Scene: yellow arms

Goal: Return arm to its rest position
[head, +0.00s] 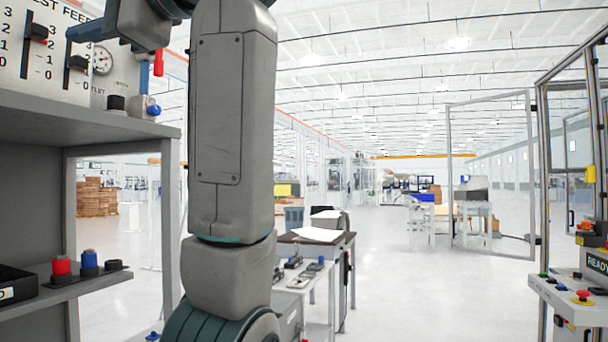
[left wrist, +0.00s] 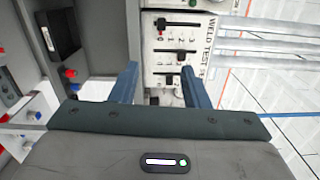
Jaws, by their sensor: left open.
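My left arm (head: 232,130) fills the left middle of the head view, grey and upright. Its hand runs off toward the upper left. A blue finger of my left gripper shows in front of the panel there. In the left wrist view my left gripper (left wrist: 158,84) is open, its two blue fingers wide apart with nothing between them. Beyond the fingers is the white weld test panel (left wrist: 181,40) with black sliders. The panel also shows at the upper left of the head view (head: 52,57). My right gripper is not in view.
A grey shelf unit (head: 85,122) stands at the left, with red and blue knobs (head: 88,262) on its lower shelf. A work table (head: 318,245) stands behind my arm. A control station (head: 575,300) with buttons is at the right. The floor (head: 410,285) between is clear.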

